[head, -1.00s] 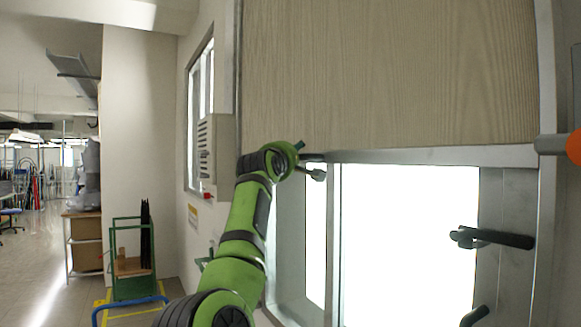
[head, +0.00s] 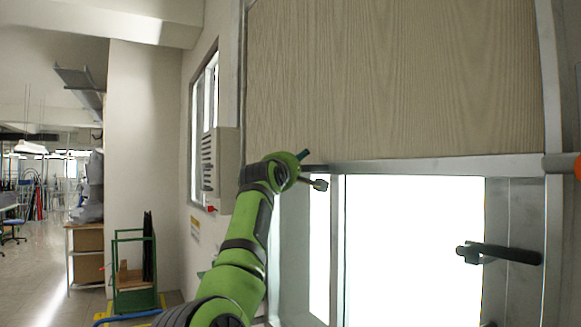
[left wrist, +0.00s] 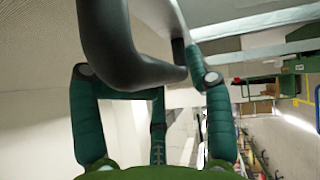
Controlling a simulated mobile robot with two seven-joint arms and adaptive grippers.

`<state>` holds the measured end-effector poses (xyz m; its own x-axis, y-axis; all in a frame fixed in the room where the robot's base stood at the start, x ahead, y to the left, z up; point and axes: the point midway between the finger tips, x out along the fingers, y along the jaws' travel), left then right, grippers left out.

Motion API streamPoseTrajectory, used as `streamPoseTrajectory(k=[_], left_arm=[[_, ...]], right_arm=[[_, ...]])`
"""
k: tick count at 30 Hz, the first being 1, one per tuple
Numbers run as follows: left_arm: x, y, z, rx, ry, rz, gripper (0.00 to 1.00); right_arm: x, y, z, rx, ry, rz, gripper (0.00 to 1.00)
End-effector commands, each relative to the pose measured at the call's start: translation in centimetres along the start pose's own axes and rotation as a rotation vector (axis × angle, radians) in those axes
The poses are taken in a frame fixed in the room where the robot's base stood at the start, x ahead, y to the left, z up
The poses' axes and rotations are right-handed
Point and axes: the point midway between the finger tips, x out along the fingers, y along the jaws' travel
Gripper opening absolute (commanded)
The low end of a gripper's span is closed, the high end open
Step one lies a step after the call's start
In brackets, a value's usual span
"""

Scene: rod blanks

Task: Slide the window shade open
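The wood-grain panel (head: 395,75), likely the window shade, covers the upper part of the window. Its pale frame bar (head: 425,167) runs along its lower edge, above bright glass (head: 413,250). My left gripper (head: 318,176) is at the panel's lower left corner. In the left wrist view, the green fingers of my left gripper (left wrist: 152,90) bend inward near a dark curved handle (left wrist: 130,60). The handle crosses in front of them and hides part of the fingers. Firm contact cannot be made out. My right gripper is not in view.
A dark handle (head: 500,252) projects at the lower right of the window. A grey cylinder with an orange end (head: 577,166) reaches in at the right edge. A louvered box (head: 217,165) hangs on the left wall. A green cart (head: 135,275) stands on the floor.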

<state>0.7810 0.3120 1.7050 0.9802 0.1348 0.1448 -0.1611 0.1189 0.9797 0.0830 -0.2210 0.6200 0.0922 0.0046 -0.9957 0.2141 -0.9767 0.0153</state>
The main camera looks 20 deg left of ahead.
Motion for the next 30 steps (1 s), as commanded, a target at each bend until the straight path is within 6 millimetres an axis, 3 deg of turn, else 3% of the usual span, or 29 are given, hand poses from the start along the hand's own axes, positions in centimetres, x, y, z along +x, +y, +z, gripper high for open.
streamPoseTrajectory(k=[14, 30], left_arm=[[-2.1, -0.4, 0.3, -0.002, -0.004, -0.006, 0.51], [-8.8, 0.0, 0.0, -0.001, -0.002, 0.001, 0.51]], right_arm=[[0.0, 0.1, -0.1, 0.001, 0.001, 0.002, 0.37], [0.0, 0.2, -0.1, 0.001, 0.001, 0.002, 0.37]])
